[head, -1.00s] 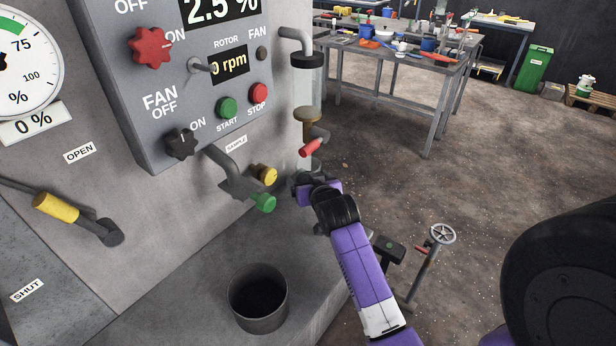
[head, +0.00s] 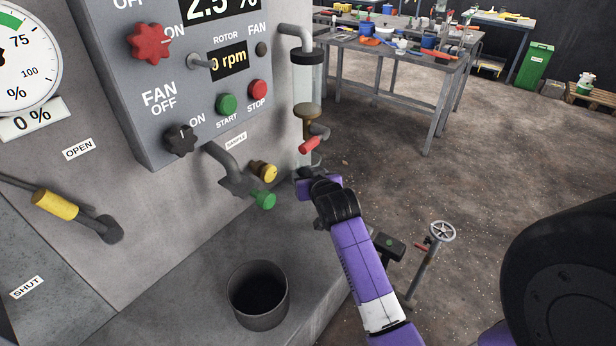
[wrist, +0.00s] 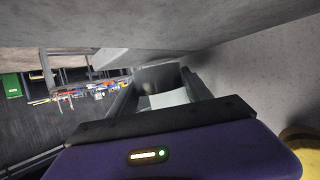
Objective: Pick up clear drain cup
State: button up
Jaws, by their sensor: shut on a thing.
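The clear drain cup (head: 316,159) shows only as a pale glassy edge in the head view, just below the red-handled drain valve (head: 309,145). My purple gripper (head: 303,180) is at the cup, and its body hides most of it. In the wrist view, the cup (wrist: 160,78) appears as a see-through grey shape between the two dark fingers of my gripper (wrist: 160,92). The fingers are shut on its sides. I cannot tell whether the cup touches anything below or above it.
The grey machine panel (head: 150,215) stands close at the left. A green-capped sample spout (head: 264,200) and a yellow knob (head: 263,171) stick out beside my gripper. A metal pot (head: 258,318) stands on the ledge. A handwheel post (head: 441,232) stands right of my arm.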

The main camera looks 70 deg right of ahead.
jog(key=shift+s+a+r+b, duration=0.1)
jog(key=shift+a+r+b, duration=0.1)
jog(key=shift+r, duration=0.45)
jog(key=shift+s+a+r+b, duration=0.1)
jog(key=shift+a+r, duration=0.05)
jog(key=shift+r, duration=0.45)
jog(key=s+a, duration=0.3)
jog(key=a, duration=0.1)
jog(key=s+a+b, duration=0.1)
jog(key=s+a, duration=0.2)
jog(key=a, duration=0.1)
jog(key=s+a+b, duration=0.1)
jog(key=s+a, duration=0.3)
jog(key=shift+a, duration=0.1)
jog(key=shift+s+a+b, duration=0.3)
jog(key=shift+s+a, duration=0.15)
jog(key=shift+a, duration=0.1)
jog(key=shift+r, duration=0.1)
